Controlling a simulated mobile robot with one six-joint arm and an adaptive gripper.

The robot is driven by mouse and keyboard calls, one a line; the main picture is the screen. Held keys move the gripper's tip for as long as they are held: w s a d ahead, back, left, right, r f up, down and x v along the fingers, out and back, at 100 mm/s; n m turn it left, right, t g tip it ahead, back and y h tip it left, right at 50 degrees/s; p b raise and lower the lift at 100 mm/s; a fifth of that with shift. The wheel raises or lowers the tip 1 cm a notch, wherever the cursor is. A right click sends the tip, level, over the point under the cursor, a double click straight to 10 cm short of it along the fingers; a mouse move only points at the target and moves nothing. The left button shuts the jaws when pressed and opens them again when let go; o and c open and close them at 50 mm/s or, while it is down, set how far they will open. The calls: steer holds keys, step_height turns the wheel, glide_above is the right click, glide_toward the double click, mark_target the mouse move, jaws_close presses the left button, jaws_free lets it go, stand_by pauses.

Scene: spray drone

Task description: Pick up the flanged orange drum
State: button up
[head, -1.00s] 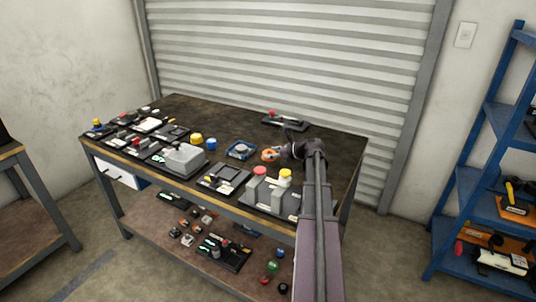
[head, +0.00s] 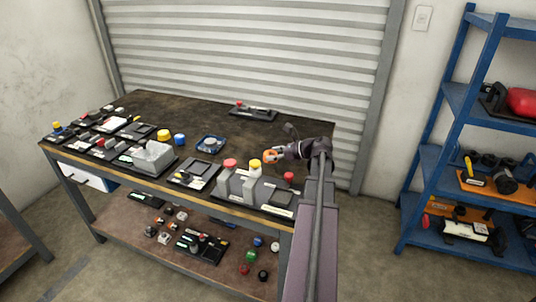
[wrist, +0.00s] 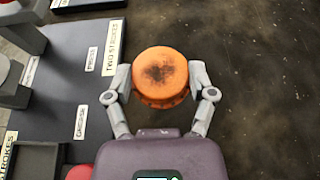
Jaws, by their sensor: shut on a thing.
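The orange drum (wrist: 160,76) has a round, scuffed top with a dark worn patch. In the wrist view it sits between the two fingers of my gripper (wrist: 161,88), which is shut on it from both sides. In the head view the drum (head: 269,155) shows as a small orange shape at the tip of my gripper (head: 274,156), over the right part of the dark workbench top (head: 225,118). The fingers hide parts of its sides. I cannot tell whether the drum touches the bench or is clear of it.
A grey stand with red and yellow caps (head: 250,185) is close to the gripper's left and front. A black tray (head: 193,174) and a blue-rimmed fixture (head: 211,144) lie further left. A black fixture with a red knob (head: 253,112) is at the back. Bare bench surrounds the drum's right side.

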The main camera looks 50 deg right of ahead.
stand_by(0.6)
steer(key=shift+r, duration=0.1)
steer(key=shift+r+p, duration=0.5)
steer(key=shift+p, duration=0.1)
step_height(320, 180, up, 33)
steer(key=p, duration=3.3)
steer(key=shift+w+a+r, duration=0.1)
steer(key=shift+w, duration=0.1)
